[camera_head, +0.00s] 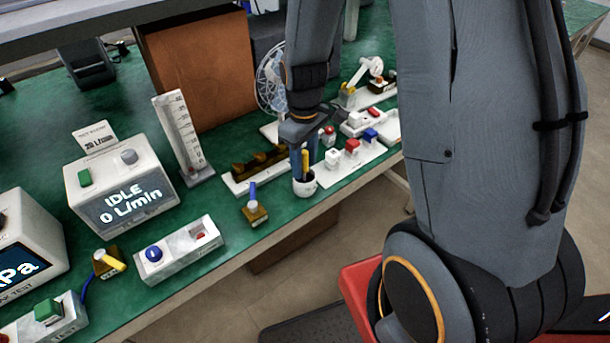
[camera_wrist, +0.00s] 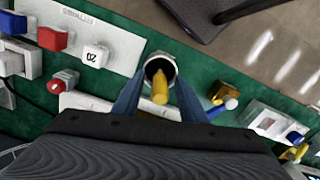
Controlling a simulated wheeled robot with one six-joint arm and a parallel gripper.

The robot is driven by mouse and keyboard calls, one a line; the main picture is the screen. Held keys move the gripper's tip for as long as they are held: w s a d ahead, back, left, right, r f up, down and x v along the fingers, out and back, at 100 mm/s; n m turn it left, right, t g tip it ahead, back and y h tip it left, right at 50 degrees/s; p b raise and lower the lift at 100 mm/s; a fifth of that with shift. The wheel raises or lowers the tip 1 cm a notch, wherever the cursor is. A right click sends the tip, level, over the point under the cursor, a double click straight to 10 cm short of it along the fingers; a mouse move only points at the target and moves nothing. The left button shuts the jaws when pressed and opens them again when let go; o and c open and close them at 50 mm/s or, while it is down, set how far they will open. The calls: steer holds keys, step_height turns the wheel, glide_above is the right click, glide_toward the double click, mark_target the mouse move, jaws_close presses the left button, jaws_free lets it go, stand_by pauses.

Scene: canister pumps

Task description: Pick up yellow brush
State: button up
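The yellow brush (camera_head: 305,163) stands in a small white cup (camera_head: 305,187) at the front edge of the green bench. In the wrist view the brush (camera_wrist: 159,88) sticks up from the cup (camera_wrist: 151,67) towards the camera. My gripper (camera_head: 304,152) points down over the cup. Its two blue fingers are apart, one on each side of the brush, with a visible gap to it in the wrist view. The lower part of the brush is hidden inside the cup.
A white switch board (camera_head: 352,163) lies right of the cup. A brass fitting strip (camera_head: 245,176) is behind left, and a blue-handled valve (camera_head: 254,208) is left. An upright scale (camera_head: 181,137) and a flow meter (camera_head: 122,190) stand farther left. The bench edge is close in front.

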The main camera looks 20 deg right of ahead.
jaws_close()
steer(key=shift+r, duration=0.1)
step_height(320, 180, up, 10)
steer(key=shift+b, duration=0.8)
step_height(320, 180, up, 8)
steer(key=p, duration=0.6)
steer(key=shift+f+p, duration=0.25)
steer(key=shift+p, duration=0.1)
